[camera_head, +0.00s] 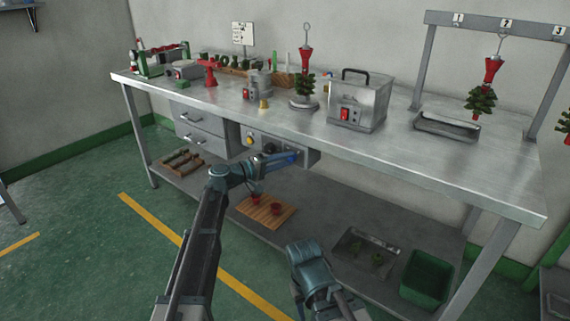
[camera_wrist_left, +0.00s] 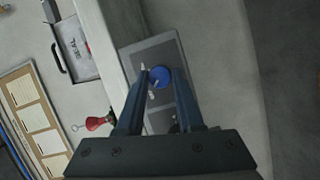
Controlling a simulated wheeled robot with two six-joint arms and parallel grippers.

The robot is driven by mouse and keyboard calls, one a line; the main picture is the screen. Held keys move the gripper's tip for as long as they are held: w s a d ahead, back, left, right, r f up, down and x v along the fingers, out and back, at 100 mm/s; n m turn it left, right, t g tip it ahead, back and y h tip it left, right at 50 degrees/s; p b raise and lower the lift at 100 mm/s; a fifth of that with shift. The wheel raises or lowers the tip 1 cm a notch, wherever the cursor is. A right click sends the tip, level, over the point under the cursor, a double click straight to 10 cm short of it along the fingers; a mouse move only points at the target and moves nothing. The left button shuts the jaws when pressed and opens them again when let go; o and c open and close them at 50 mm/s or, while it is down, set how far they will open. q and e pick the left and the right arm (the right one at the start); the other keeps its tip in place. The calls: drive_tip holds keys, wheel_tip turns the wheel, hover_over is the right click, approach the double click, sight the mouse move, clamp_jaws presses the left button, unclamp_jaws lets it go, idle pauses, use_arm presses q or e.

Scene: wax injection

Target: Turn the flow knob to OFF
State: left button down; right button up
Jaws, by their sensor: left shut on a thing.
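The blue flow knob (camera_wrist_left: 158,77) sits on a grey control panel (camera_wrist_left: 162,50) in the left wrist view. My left gripper (camera_wrist_left: 160,74) has its two fingers on either side of the knob and is shut on it. In the head view my left gripper (camera_head: 294,157) reaches the right part of the control box front (camera_head: 312,158) under the bench top and hides the knob there. The knob's markings are too small to read. Part of my right arm shows at the bottom of the head view; its gripper is not visible.
The metal workbench (camera_head: 420,155) carries a grey box with a red switch (camera_head: 358,100), wax trees and several tools. A yellow button (camera_head: 250,141) and a black knob (camera_head: 269,148) sit left of my gripper. A lower shelf holds a wooden board (camera_head: 262,211) and a green bin (camera_head: 427,278).

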idle(0.4)
use_arm(q)
drive_tip(key=c, duration=0.5)
unclamp_jaws()
drive_tip(key=shift+c, duration=0.2)
drive_tip(key=shift+a, duration=0.1)
drive_tip(key=v, duration=1.3)
drive_tip(key=shift+s+a+f, duration=0.2)
drive_tip(key=shift+a+f, duration=0.05)
drive_tip(key=shift+a, duration=0.05)
